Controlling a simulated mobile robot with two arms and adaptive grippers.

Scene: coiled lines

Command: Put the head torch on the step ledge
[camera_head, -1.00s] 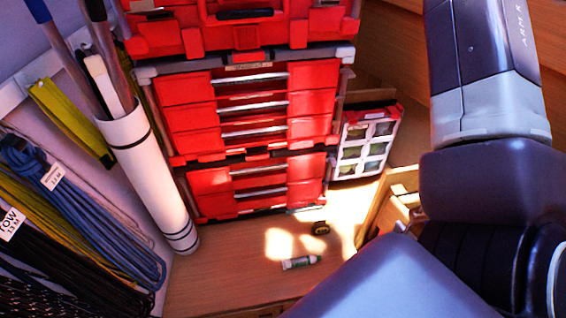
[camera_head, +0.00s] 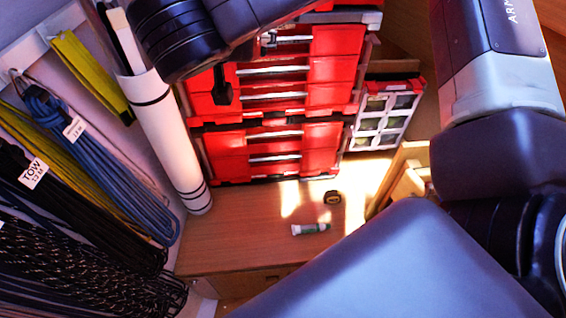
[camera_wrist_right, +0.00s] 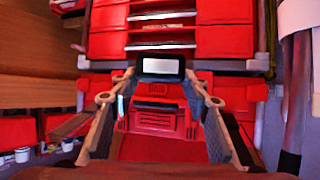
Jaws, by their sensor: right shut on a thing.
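In the right wrist view, my right gripper (camera_wrist_right: 160,78) has its two fingers closed in on a small dark-framed thing with a pale front (camera_wrist_right: 162,66). It looks like the head torch, held at the fingertips in front of the red boxes. In the head view a dark arm part of mine crosses the top, and a small dark shape hangs below it; I cannot tell whether that is gripper or torch. A wooden ledge (camera_head: 230,245) lies below the red drawers; I cannot tell if it is the step ledge. My left gripper is not in view.
A stack of red drawer boxes (camera_head: 270,155) stands at the back of the ledge. A small tube (camera_head: 311,228) and a black and yellow roll (camera_head: 332,198) lie on it. A white tube (camera_head: 165,130) and hanging coiled lines (camera_head: 90,165) are at left. The ledge's left part is clear.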

